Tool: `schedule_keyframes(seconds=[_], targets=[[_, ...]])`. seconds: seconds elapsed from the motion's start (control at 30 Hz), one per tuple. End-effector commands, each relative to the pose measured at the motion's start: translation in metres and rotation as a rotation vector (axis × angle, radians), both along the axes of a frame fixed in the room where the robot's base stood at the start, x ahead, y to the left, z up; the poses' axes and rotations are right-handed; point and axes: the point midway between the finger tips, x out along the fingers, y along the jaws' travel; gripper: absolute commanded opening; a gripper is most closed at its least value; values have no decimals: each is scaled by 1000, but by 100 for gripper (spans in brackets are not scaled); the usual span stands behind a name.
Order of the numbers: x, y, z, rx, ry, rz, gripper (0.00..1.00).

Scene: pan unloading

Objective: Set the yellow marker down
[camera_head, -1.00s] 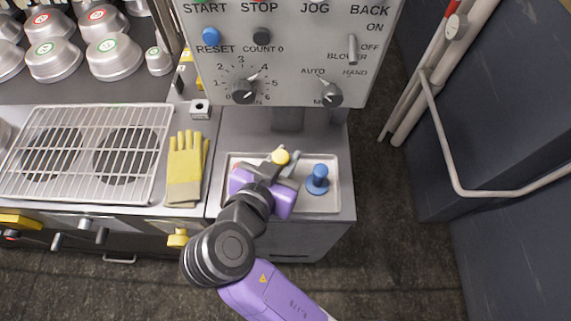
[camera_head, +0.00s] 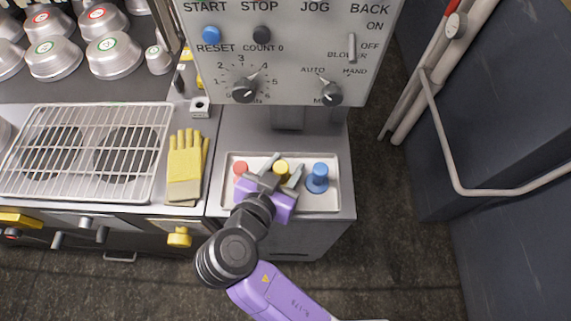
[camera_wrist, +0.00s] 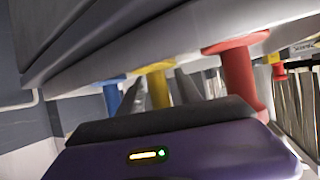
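The yellow marker (camera_head: 281,167) stands in the shallow tray (camera_head: 326,207), between the red marker (camera_head: 240,168) on the left and the blue marker (camera_head: 319,178) on the right. My gripper (camera_head: 282,168) is open, with its fingers spread on either side of the yellow marker and gaps showing. In the wrist view the yellow marker (camera_wrist: 159,88) shows upright between the fingers (camera_wrist: 158,94). There the blue marker (camera_wrist: 113,98) is at left and the red marker (camera_wrist: 238,75) at right. My gripper hides part of the tray and the yellow marker's foot in the head view.
Yellow gloves (camera_head: 186,166) lie left of the tray. A wire rack (camera_head: 85,150) covers the stove further left, with several metal pans (camera_head: 110,57) behind. A control panel (camera_head: 290,60) rises behind the tray. A pipe rail (camera_head: 450,150) stands at right.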

Motion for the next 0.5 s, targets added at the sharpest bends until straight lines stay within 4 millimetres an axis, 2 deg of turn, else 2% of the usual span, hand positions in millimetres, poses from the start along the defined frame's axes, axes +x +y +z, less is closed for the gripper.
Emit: schedule_keyframes(seconds=[0.3, 0.5], targets=[[-2, 1, 4, 1, 0, 2, 41], [-28, 14, 17, 1, -2, 4, 41]])
